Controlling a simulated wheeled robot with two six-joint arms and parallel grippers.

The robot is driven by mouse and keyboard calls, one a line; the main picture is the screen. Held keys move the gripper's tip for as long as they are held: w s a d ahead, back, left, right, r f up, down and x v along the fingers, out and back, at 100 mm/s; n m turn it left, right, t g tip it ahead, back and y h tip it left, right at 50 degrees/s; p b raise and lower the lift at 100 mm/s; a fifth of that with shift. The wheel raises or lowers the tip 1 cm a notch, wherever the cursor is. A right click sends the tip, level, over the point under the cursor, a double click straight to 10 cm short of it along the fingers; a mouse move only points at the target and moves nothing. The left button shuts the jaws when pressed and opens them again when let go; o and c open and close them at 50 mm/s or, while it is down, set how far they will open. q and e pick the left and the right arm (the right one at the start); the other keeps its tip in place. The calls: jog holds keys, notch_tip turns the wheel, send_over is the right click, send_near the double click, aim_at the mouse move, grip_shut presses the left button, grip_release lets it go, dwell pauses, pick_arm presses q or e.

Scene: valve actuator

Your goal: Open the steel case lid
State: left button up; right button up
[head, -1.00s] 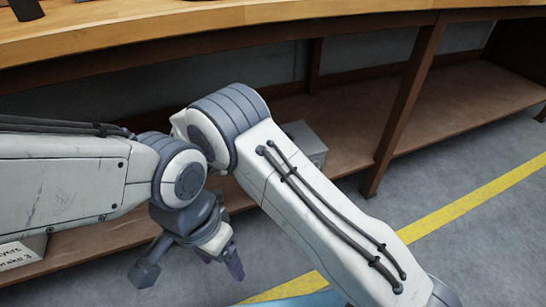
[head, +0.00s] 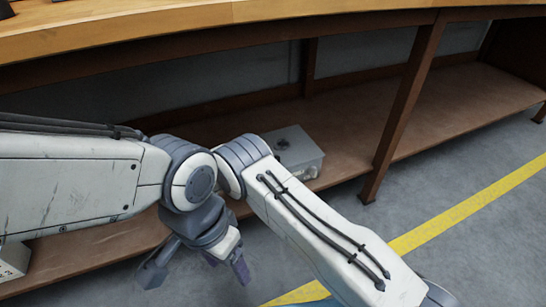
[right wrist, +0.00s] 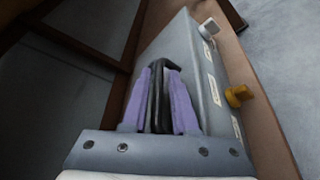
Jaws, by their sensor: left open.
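The steel case (head: 298,150) is a grey box on the lower shelf under the bench, with a dark round fitting on top. Its lid looks closed. The right wrist view shows the case (right wrist: 190,70) close up, with a yellow knob (right wrist: 239,95) and a white fitting (right wrist: 208,29) on its side. My right gripper (right wrist: 160,85) has purple fingers on either side of a black handle-like bar (right wrist: 160,95); whether they grip it is unclear. In the head view my arm hides the right gripper. My left gripper (head: 197,268) is open and empty, in front of the shelf.
The wooden bench top (head: 330,12) overhangs the lower shelf (head: 450,100). A brown post (head: 402,105) stands right of the case. A light labelled box (head: 12,262) is at the far left. The shelf right of the post and the floor there are clear.

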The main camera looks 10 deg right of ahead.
jog(key=shift+w+d+f, duration=0.1)
jog(key=shift+w+d, duration=0.2)
jog(key=shift+d, duration=0.05)
jog(key=shift+a, duration=0.15)
jog(key=shift+c, duration=0.4)
grip_shut()
dwell(0.8)
